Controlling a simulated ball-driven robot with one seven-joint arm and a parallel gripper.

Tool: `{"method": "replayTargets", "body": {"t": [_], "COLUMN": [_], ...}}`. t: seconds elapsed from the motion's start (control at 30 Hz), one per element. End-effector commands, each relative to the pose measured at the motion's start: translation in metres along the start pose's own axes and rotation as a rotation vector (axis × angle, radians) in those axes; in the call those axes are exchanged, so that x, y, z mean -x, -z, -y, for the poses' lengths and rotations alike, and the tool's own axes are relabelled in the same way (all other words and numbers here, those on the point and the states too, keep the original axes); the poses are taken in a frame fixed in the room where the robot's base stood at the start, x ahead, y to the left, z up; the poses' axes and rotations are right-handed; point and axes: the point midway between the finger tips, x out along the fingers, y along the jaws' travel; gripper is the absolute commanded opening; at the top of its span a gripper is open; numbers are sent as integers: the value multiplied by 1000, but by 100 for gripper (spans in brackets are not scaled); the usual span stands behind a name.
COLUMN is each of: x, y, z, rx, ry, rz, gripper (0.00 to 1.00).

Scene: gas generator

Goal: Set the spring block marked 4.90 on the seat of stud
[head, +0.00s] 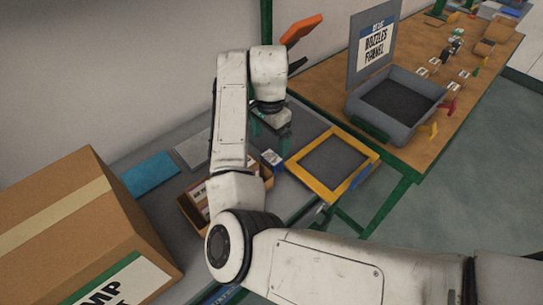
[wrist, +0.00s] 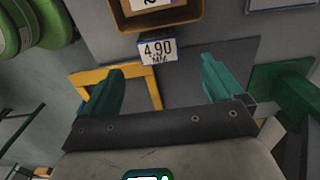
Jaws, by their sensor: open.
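The spring block marked 4.90 (wrist: 158,50) shows its white label with a blue edge in the wrist view, just beyond my fingertips and between their lines. In the head view a small blue-and-white block (head: 272,158), likely the same one, is beside the brown bin. My gripper (wrist: 163,68) is open and empty, its two teal fingers spread wide. In the head view my gripper (head: 270,128) points down above the grey bench, a little behind the block. I cannot make out the stud or its seat in either view.
A brown bin (head: 190,215) with labelled contents is left of the block. A yellow-framed tray (head: 369,166) is to the right. A large cardboard box (head: 60,220) fills the left. A grey lidded case (head: 362,108) stands on the wooden bench. A green post (wrist: 285,95) is right of my gripper.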

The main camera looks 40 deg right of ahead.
Motion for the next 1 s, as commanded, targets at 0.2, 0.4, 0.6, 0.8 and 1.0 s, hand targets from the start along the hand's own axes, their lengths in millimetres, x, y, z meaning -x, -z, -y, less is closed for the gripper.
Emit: {"method": "replayTargets", "body": {"t": [0.2,0.4,0.6,0.8,1.0], "x": [-27,-41,-71,-84,-84], "y": [0,1,2,2,2], "z": [0,-2,-3,-3,-3], "rx": [2,1,2,1,0], "ry": [-1,-2,-2,1,1], "rz": [1,1,2,0,0], "gripper": [94,94,94,94,92]}}
